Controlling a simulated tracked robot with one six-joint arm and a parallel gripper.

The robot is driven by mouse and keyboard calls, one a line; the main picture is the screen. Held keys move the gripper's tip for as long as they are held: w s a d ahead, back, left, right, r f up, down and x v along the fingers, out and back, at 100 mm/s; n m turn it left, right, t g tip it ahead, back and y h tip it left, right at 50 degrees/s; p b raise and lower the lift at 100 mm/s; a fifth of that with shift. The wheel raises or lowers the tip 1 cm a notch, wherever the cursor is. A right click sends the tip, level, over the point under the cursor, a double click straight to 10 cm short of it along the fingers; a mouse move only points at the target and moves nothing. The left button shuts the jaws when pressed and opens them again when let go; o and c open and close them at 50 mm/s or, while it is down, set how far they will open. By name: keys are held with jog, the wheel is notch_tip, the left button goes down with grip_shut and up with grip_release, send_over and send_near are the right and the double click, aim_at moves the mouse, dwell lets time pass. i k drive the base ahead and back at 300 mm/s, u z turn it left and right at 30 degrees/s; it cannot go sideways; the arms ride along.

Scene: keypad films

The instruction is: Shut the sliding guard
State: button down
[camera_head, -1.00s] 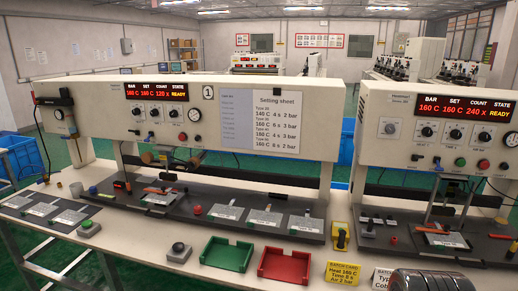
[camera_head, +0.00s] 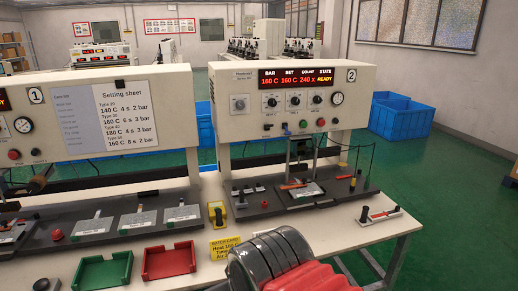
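Press 2 (camera_head: 232,92) stands right of centre on the white bench, its red display reading READY. Its work opening is uncovered at the front, and the small plate (camera_head: 300,191) on its dark bed shows. A thin dark frame (camera_head: 373,160) stands at the right end of that bed; I cannot tell whether it is the sliding guard. Press 1 (camera_head: 100,84), with its setting sheet, is at the left, partly cut off. No guard is clearly made out on either press.
A green tray (camera_head: 103,272) and a red tray (camera_head: 168,262) lie at the bench front, beside a yellow batch card (camera_head: 226,247). A small lever block (camera_head: 380,216) sits near the right bench end. A dark ribbed shape with red fills the bottom centre. Green floor (camera_head: 450,180) is clear at right.

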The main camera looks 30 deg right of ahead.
aim_at(305, 148)
jog(key=k, duration=1.3)
jog(key=z, duration=0.35)
jog(key=i, duration=1.8)
jog(key=u, duration=0.45)
